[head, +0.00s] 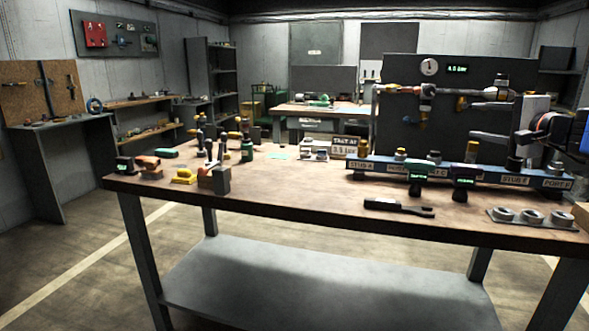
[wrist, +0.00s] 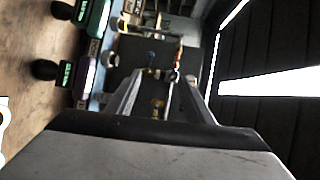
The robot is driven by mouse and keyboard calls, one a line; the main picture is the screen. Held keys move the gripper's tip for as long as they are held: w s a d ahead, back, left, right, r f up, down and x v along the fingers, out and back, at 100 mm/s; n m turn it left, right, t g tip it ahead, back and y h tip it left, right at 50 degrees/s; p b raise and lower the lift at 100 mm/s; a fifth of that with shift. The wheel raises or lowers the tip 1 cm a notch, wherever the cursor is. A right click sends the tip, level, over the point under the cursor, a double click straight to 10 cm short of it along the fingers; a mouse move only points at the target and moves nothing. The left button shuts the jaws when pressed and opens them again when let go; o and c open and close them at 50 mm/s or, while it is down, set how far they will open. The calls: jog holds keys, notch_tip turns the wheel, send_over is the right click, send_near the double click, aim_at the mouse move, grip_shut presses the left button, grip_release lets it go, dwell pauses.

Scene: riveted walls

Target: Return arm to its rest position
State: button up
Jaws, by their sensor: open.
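My gripper (head: 522,140) is at the right edge of the head view, raised above the right end of the workbench (head: 300,205). In the wrist view my gripper (wrist: 155,82) shows two grey fingers spread apart with nothing between them. The wrist view is turned on its side. Beyond the fingers are the dark panel with pipe fittings and part of the blue rail. The rest of my arm is mostly cut off at the right of the head view.
The blue rail (head: 385,168) carries several labelled fittings close below my gripper. A dark pipe panel (head: 455,125) stands behind it. A black wrench (head: 398,208) and a plate with rings (head: 530,219) lie in front. The bench's middle front is clear.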

jog(key=s+a+f+n+g+y, duration=0.1)
jog(key=s+a+f+n+g, duration=0.4)
jog(key=a+f, duration=0.4)
jog(key=s+a+f+n+g+y, duration=0.1)
jog(key=s+a+f+n+g, duration=0.1)
jog(key=s+a+f, duration=0.7)
jog(key=s+f+n+g+h, duration=0.4)
jog(key=s+f+n, duration=0.4)
jog(key=s+f, duration=0.8)
jog(key=s+h, duration=0.1)
jog(key=s, duration=0.1)
jog(key=shift+s+a+f+g, duration=0.3)
jog(key=shift+s+a, duration=0.05)
jog(key=shift+s, duration=0.05)
